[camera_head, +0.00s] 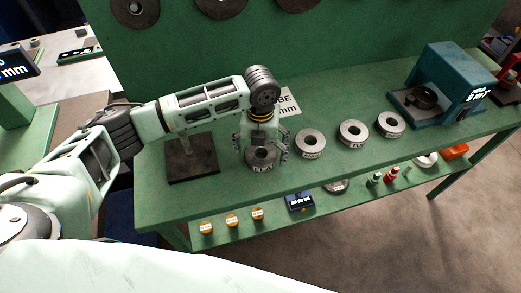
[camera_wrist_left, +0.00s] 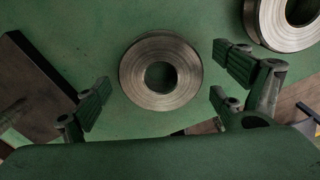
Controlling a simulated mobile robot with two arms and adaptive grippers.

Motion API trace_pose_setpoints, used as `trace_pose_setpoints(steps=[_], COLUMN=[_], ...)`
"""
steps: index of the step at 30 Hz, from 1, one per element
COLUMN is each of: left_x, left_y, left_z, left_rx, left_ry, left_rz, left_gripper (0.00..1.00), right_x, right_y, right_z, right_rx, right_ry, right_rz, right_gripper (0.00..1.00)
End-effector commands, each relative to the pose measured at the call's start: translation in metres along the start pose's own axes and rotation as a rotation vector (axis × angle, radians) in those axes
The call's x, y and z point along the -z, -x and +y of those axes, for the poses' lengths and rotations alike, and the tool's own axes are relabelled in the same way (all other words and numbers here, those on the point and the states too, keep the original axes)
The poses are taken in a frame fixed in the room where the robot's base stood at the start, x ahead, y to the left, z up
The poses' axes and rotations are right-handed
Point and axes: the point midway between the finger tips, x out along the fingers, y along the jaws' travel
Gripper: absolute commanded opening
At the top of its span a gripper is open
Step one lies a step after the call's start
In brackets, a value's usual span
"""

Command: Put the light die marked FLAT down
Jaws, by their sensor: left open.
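A light metal ring die (camera_head: 262,157) rests flat on the green bench top, with lettering on its front that looks like FLAT, partly covered. It also shows in the left wrist view (camera_wrist_left: 136,72), lying on the green surface with its hole facing up. My left gripper (camera_head: 264,150) is over this die, with its fingers on either side. In the left wrist view the gripper's (camera_wrist_left: 165,95) finger pads stand apart, with clear gaps to the die. My right gripper is not in view.
Other ring dies (camera_head: 310,143) stand in a row to the right on the bench (camera_head: 215,195). A dark plate with a post (camera_head: 192,165) is to the left. A blue machine (camera_head: 445,85) stands at the right. The lower shelf holds yellow-capped items (camera_head: 232,219) and small tools.

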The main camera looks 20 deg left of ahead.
Motion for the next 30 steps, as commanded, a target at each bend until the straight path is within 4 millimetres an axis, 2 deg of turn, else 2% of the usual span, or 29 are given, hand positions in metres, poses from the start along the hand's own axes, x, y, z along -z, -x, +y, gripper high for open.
trace_pose_setpoints(steps=[5, 12, 18, 23, 30], left_x=[-0.002, -0.002, -0.001, -0.001, -0.001], left_y=[0.025, 0.078, 0.109, 0.119, 0.12], left_z=[-0.001, -0.001, -0.001, 0.0, 0.0], left_rx=[0.003, 0.003, 0.001, 0.001, 0.001], left_ry=[-0.002, 0.0, 0.0, 0.001, 0.001], left_rz=[-0.006, -0.006, -0.003, -0.001, -0.001], left_gripper=[0.89, 0.89, 0.89, 0.89, 0.89], right_x=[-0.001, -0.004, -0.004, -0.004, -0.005], right_y=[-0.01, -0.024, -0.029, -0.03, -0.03], right_z=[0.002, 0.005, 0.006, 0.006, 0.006], right_rx=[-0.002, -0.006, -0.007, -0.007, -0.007], right_ry=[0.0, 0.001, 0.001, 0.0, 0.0], right_rz=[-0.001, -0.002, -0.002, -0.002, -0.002], right_gripper=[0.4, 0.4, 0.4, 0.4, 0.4])
